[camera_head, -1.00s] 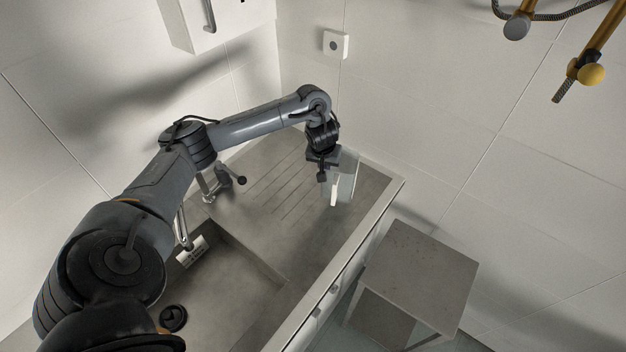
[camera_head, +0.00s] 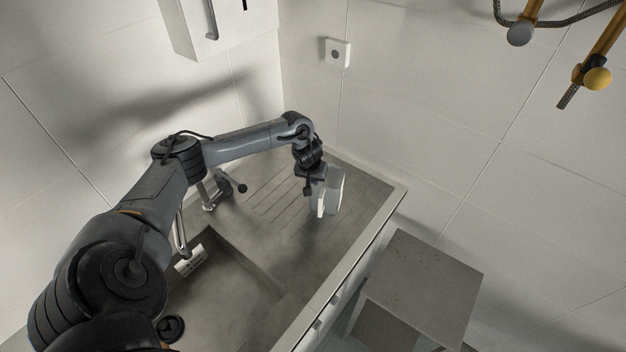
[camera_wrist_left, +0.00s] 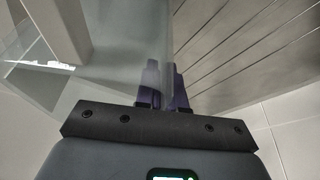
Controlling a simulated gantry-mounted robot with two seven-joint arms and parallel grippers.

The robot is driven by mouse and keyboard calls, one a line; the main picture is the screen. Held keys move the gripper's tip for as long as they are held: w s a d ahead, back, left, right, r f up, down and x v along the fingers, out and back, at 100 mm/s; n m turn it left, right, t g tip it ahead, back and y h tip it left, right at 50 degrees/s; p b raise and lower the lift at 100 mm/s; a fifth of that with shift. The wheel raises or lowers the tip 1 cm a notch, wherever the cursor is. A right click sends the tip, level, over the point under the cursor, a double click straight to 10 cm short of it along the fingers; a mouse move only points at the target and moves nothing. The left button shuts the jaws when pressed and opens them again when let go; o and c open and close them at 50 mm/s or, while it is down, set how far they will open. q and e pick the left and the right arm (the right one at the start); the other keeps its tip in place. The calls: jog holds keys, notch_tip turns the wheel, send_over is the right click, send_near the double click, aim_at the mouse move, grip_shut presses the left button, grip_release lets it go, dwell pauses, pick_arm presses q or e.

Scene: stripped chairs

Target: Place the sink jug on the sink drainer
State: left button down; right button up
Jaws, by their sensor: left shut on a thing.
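The sink jug (camera_head: 332,190) is a clear, pale jug with a white handle. My left gripper (camera_head: 314,185) is shut on it and holds it roughly upright, over the right part of the sink drainer. The sink drainer (camera_head: 272,195) is the grooved grey surface right of the basin. In the left wrist view the fingers (camera_wrist_left: 165,88) close on the transparent jug wall (camera_wrist_left: 115,75), with drainer grooves (camera_wrist_left: 235,50) behind. I cannot tell whether the jug's base touches the drainer. My right gripper is in neither view.
The faucet (camera_head: 210,195) stands behind the basin (camera_head: 225,285), left of the drainer. A grey stool (camera_head: 428,280) stands right of the counter's front edge. A white wall cabinet (camera_head: 215,25) hangs above. The drainer's right end near the wall is clear.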

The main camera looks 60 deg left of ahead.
pick_arm(q)
jog(key=c, duration=1.2)
grip_release()
jog(key=shift+f, duration=0.1)
jog(key=shift+c, duration=0.2)
jog(key=p+v, duration=0.1)
jog(key=v, duration=0.9)
jog(key=shift+r, duration=0.45)
jog(key=shift+s+d+r+p, duration=0.15)
jog(key=shift+d+r+p, duration=0.05)
jog(key=shift+r+p, duration=0.4)
jog(key=shift+s+r, duration=0.1)
